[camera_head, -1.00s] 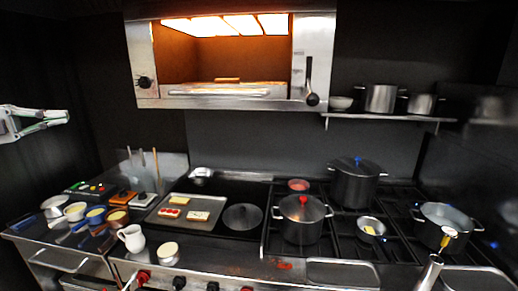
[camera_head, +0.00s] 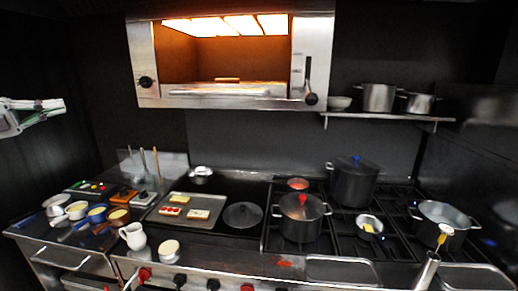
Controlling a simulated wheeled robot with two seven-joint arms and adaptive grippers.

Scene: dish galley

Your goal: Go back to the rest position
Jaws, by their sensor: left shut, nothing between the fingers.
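My left gripper (camera_head: 52,111) is at the left edge of the head view, raised in front of the dark wall. Its fingers are shut with nothing between them. It is well above the left counter and touches nothing. My right gripper does not show in this view.
An open glowing oven (camera_head: 228,88) hangs at the top middle. A tray (camera_head: 178,219) with toasts lies on the counter. Pots (camera_head: 300,228) stand on the stove at right. Bowls and cups (camera_head: 97,214) crowd the left counter. A white jug (camera_head: 133,236) stands near the front edge.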

